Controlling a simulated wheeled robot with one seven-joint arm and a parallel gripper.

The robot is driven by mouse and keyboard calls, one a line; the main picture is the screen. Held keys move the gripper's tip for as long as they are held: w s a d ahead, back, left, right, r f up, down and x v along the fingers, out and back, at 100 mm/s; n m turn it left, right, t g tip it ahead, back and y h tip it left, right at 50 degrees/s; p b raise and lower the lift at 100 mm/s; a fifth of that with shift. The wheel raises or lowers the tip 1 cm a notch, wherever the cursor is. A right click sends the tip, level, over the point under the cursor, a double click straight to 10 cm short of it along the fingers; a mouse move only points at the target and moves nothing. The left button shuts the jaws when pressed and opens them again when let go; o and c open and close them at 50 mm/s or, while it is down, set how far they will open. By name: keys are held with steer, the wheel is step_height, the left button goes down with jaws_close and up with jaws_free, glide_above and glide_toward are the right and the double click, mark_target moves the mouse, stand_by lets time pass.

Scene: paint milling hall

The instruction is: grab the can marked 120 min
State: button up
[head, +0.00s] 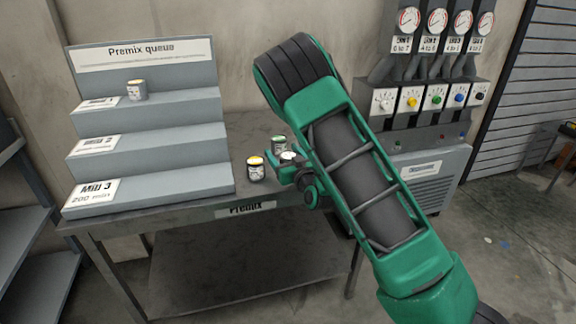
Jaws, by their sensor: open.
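Several small paint cans show in the head view, and their markings are too small to read, so I cannot tell which is marked 120 min. A can with a yellow top (255,169) stands on the table near its front edge, just left of my gripper. A white-topped shape (288,156), perhaps another can, shows partly hidden at my gripper. Another can (137,91) sits on the top step of the stand. My gripper (277,168) is open, low over the table; its fingertips are small and partly hidden.
The grey table (200,213) carries a "Premix" plate (246,209). The stepped "Premix queue" stand (180,150) fills its left side, with mill labels on its steps. A panel of gauges and coloured knobs (435,97) stands right. Shelving (35,215) is at far left.

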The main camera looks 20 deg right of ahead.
steer(key=c, duration=1.2)
steer(key=shift+c, duration=0.2)
